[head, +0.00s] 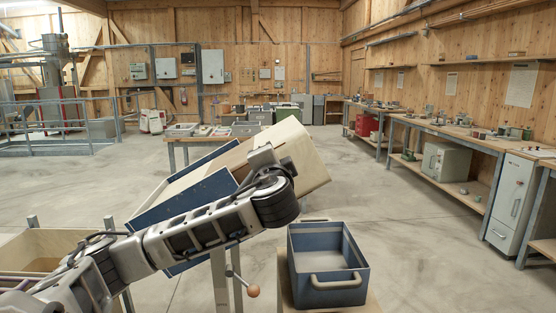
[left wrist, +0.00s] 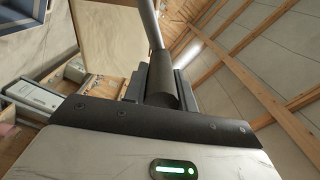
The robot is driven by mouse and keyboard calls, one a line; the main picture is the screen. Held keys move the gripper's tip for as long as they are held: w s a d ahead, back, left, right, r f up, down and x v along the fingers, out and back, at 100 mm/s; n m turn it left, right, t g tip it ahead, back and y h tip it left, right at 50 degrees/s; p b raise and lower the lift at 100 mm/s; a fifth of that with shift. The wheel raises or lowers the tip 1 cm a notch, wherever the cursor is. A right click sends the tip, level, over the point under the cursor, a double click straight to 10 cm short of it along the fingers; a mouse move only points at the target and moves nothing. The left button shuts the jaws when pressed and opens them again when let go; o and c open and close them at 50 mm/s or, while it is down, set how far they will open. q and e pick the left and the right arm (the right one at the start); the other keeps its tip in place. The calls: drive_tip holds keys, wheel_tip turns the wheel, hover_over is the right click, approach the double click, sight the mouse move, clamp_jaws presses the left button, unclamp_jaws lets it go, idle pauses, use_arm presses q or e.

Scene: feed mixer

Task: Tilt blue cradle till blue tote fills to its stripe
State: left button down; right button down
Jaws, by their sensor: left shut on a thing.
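The blue cradle (head: 185,205) is tilted, its right end higher, at the picture's centre-left. A pale tan box-like container (head: 300,150) lies tilted in it, partly hidden by my left arm. The blue tote (head: 308,296) stands upright below and to the right, with a handle on its near side. A flat pale grey surface shows inside; I cannot tell whether it is feed or the floor, and no stripe is clear. My left gripper (left wrist: 160,85) is shut on a grey bar (left wrist: 150,25) in the left wrist view. In the head view my arm hides its fingers.
The tote rests on a small wooden stand (head: 370,303). A lever with a wooden knob (head: 253,290) sticks out left of it. An open wooden crate (head: 50,245) is at lower left. Workbenches (head: 455,135) line the right wall; the concrete floor between is clear.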

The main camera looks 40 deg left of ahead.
use_arm(q)
drive_tip(key=shift+d+f, duration=0.15)
drive_tip(key=shift+f, duration=0.35)
use_arm(e)
drive_tip(key=shift+w, duration=0.1)
use_arm(q)
drive_tip(key=c, duration=1.1)
unclamp_jaws()
drive_tip(key=shift+r, duration=0.2)
use_arm(e)
drive_tip(key=shift+a, duration=0.1)
use_arm(q)
drive_tip(key=b+v, duration=0.4)
drive_tip(key=v, duration=1.1)
drive_tip(key=shift+s+d, duration=0.25)
drive_tip(key=shift+d, duration=0.1)
use_arm(e)
drive_tip(key=shift+w+a+f+m, duration=0.1)
drive_tip(key=shift+a+f+m, duration=0.2)
drive_tip(key=shift+f, duration=0.4)
drive_tip(key=shift+t+y, duration=0.3)
